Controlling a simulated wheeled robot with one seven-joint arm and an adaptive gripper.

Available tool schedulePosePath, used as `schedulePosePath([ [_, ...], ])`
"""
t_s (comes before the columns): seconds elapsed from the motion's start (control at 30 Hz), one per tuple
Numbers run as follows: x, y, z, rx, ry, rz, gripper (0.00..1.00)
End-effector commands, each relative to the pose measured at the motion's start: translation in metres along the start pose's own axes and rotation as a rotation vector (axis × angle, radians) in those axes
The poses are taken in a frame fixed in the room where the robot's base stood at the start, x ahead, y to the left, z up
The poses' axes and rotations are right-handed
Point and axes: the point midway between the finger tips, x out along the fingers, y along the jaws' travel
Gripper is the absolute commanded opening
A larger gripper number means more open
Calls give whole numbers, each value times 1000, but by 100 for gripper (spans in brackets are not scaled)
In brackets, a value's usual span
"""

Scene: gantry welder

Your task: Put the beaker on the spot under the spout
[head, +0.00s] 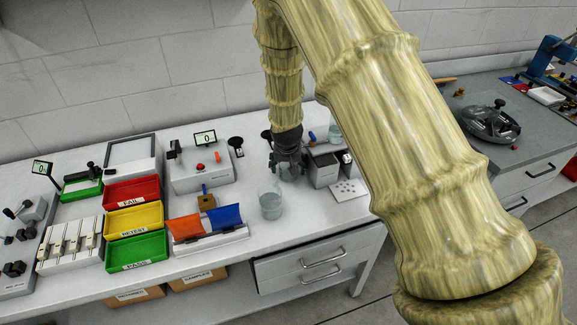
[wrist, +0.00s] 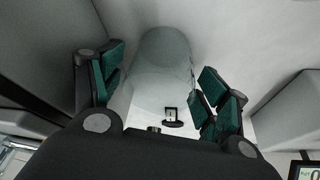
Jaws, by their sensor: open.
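My gripper (head: 287,163) points down over the bench, just left of a grey box unit. In the wrist view its two green-padded fingers (wrist: 162,92) are spread apart. A clear glass beaker (wrist: 160,62) stands between and beyond the fingers there; I cannot tell whether a pad touches it. In the head view glass shows at the fingertips, largely hidden by the gripper. A second clear beaker (head: 270,205) stands upright nearer the bench's front edge. I cannot make out the spout or the spot under it for certain.
An orange and blue bin stand (head: 207,228) is left of the front beaker. Red, yellow and green trays (head: 134,221) are farther left. My arm hides the bench's right part.

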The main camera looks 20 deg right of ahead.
Motion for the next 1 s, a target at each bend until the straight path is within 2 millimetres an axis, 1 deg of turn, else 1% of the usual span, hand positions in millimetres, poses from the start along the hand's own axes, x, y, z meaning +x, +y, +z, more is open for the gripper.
schedulePosePath([
  [0.03,-8,0,-4,0,2,-1,75],
  [0.07,-11,0,-5,0,2,-1,75],
  [0.17,-18,0,-3,0,2,0,75],
  [0.8,-98,0,-3,0,2,-1,75],
  [1.0,-117,0,-3,0,1,0,75],
])
